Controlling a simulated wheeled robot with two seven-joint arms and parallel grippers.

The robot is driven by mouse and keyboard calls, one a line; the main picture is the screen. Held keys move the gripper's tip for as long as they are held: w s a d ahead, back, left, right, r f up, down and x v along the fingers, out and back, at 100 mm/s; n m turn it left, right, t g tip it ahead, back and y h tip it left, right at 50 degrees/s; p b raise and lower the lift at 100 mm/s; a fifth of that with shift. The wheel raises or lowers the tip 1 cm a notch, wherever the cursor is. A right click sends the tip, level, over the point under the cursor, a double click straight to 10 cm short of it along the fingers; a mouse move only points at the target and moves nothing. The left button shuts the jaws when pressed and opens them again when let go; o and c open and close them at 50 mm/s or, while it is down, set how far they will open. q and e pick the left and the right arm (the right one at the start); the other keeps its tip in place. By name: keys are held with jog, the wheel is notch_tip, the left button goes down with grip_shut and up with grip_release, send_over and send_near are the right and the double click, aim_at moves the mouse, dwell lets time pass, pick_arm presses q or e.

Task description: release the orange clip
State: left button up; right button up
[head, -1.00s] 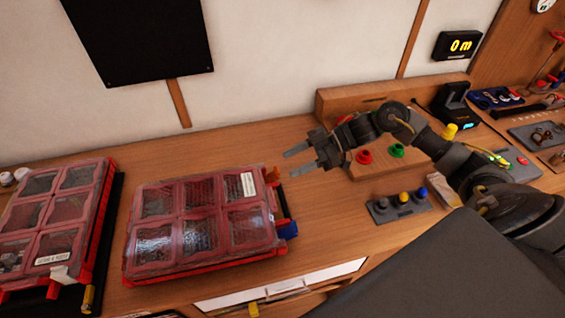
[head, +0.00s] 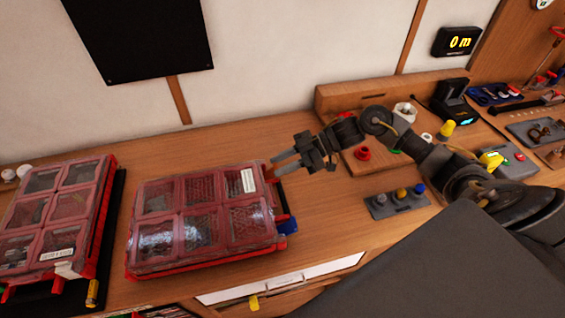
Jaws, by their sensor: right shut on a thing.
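A red case with a clear, compartmented lid (head: 205,178) lies shut on the bench, left of centre. On its right side, near the back corner, is a small orange clip (head: 269,172). A blue clip (head: 287,225) sits on the same side nearer the front. My right gripper (head: 276,165) reaches in from the right, its fingertips at the orange clip and shut on it. The fingers partly hide the clip, so I cannot tell its exact position. My left gripper is not in view.
A second red case (head: 107,205) lies at the far left. A grey block with coloured knobs (head: 398,200) and a wooden board with a red button (head: 362,153) stand to the right. The bench between the case and the knob block is clear.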

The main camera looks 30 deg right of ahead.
jog(key=shift+d+f+y+b, duration=0.2)
jog(key=shift+f+y+b, duration=0.2)
jog(key=shift+y+b, duration=0.25)
jog(key=shift+r, duration=0.2)
jog(key=o, duration=1)
jog(key=shift+s+d, duration=0.15)
jog(key=shift+d, duration=0.4)
jog(key=b+v, duration=0.2)
jog(key=v, duration=0.6)
jog(key=shift+s+d+r+b, duration=0.1)
jog(key=shift+s+d+b, duration=0.15)
jog(key=shift+b, duration=0.1)
jog(key=shift+s+d+r, duration=0.1)
jog(key=shift+d+r, duration=0.15)
jog(key=shift+d, duration=0.2)
jog(key=shift+r, duration=0.1)
